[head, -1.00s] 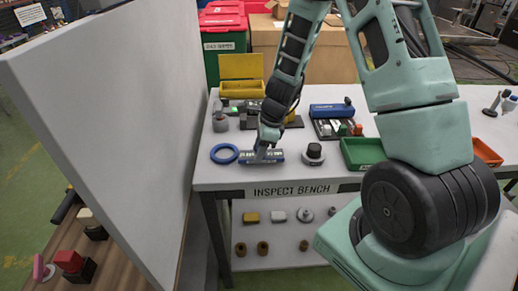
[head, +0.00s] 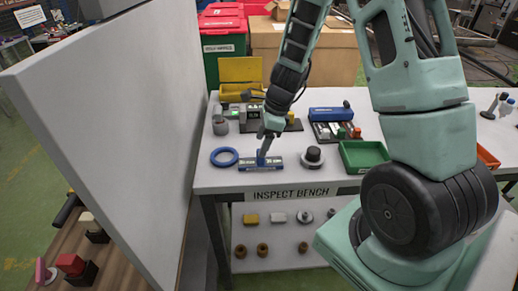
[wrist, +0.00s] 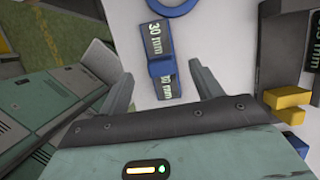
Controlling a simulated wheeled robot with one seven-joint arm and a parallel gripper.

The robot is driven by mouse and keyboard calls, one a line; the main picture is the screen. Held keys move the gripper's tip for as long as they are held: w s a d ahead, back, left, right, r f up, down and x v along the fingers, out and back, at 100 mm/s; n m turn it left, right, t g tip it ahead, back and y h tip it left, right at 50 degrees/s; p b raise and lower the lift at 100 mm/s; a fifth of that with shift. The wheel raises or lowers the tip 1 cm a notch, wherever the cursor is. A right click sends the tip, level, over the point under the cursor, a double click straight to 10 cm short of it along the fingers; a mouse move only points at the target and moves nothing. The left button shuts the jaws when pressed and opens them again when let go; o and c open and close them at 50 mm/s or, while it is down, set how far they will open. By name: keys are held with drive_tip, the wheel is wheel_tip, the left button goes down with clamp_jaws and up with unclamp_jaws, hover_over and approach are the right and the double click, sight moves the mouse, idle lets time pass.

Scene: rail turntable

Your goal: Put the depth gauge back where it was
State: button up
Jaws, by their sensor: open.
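A short grey bar with blue parts, which I take for the depth gauge (head: 250,164), lies flat near the front edge of the inspect bench. In the wrist view the bar (wrist: 158,42) shows "30 mm" lettering and a blue piece across its middle. My gripper (head: 263,147) is just above the bar in the head view. In the wrist view its fingers (wrist: 164,85) are spread apart, with the bar's near end between and beyond them. Whether the blue piece is separate from the bar is unclear.
A blue ring (head: 224,157) lies left of the bar and a dark-topped round gauge (head: 313,156) right of it. A green tray (head: 362,157) is further right. A yellow box (head: 241,92) and dark fixtures stand behind. A tall white panel (head: 115,130) borders the bench's left.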

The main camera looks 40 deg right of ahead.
drive_tip(key=v, duration=0.7)
drive_tip(key=s+a+r+n+g, duration=0.1)
drive_tip(key=s+a+r+n, duration=0.3)
drive_tip(key=a+n, duration=0.5)
drive_tip(key=s+a+r+n+g, duration=0.1)
drive_tip(key=s+a+n, duration=0.4)
drive_tip(key=a+n, duration=0.45)
drive_tip(key=s+a+r+n+h, duration=0.2)
drive_tip(key=s+a+n, duration=0.6)
drive_tip(key=s+n, duration=0.5)
drive_tip(key=shift+s+n, duration=0.35)
drive_tip(key=shift+n, duration=0.2)
